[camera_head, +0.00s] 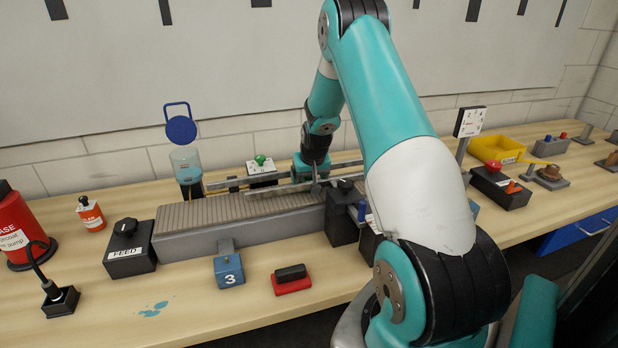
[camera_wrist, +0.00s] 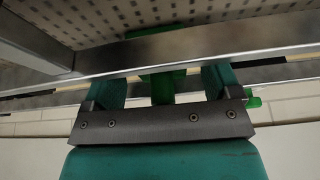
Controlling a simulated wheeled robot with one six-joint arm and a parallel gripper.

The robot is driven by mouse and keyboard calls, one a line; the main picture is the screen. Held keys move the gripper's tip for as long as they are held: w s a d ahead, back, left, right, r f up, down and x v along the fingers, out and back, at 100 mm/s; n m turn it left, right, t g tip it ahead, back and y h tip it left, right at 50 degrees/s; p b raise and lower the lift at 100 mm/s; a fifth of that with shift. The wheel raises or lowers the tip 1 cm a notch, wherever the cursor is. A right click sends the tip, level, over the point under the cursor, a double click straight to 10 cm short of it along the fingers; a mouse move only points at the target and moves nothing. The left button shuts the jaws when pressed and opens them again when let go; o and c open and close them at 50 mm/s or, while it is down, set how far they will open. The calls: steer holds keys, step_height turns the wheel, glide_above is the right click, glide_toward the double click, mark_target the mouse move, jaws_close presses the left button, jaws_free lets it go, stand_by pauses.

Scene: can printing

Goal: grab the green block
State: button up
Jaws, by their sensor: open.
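In the wrist view a green block (camera_wrist: 162,88) shows between the two teal fingers of my gripper (camera_wrist: 163,82). There is a visible gap on each side of it, so the jaws are open around it. A wider green part shows just past it, partly covered by a metal rail (camera_wrist: 200,45). In the head view my gripper (camera_head: 310,170) points down at the rails behind the conveyor. I cannot pick out the block there.
The ribbed conveyor (camera_head: 235,212) and its rails lie close to my gripper. A box with a green knob (camera_head: 261,161) stands to its left. A numbered blue block (camera_head: 229,269) and a red-and-black block (camera_head: 291,280) sit in front.

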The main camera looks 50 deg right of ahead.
steer(key=shift+f, duration=0.2)
steer(key=c, duration=1)
steer(key=shift+c, duration=0.2)
steer(key=shift+r, duration=0.1)
